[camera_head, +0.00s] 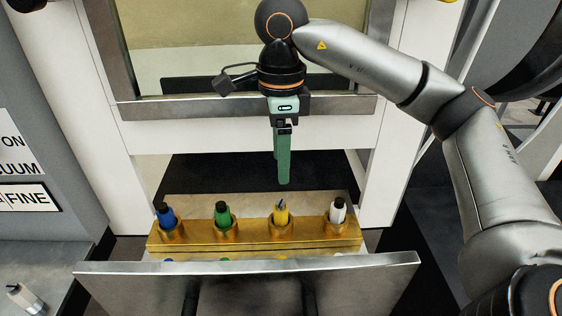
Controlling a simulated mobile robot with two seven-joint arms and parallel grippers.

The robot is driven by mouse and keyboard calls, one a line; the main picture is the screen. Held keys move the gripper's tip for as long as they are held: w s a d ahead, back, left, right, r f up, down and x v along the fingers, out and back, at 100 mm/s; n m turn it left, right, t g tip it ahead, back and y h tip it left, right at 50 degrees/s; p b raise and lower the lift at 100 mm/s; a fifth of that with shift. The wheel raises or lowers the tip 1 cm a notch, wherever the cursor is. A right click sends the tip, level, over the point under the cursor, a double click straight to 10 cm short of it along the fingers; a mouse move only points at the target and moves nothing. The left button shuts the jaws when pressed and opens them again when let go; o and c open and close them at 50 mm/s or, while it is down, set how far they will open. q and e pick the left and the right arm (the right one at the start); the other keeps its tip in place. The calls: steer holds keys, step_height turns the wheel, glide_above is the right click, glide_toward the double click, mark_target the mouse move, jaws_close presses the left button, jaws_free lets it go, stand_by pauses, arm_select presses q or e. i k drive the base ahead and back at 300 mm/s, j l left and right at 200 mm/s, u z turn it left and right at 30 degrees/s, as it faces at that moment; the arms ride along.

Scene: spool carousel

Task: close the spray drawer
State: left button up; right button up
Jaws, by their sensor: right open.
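The spray drawer (245,277) is pulled out below the white cabinet, with its metal front panel near the bottom of the head view. Inside it, a brass rack (255,244) holds a blue bottle (166,218), a green bottle (222,218), a yellow one (281,215) and a white one (338,214), all upright. My right gripper (284,182) is open and empty, pointing down above the back of the rack, behind the drawer front and apart from it. Its green fingers overlap in this view. My left gripper is not in view.
A metal-framed window (245,107) is above the drawer opening. A grey panel with lettered signs (22,145) stands at the left. Dark floor shows right of the drawer.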

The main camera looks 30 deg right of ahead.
mark_target(311, 265)
steer(key=k, duration=1)
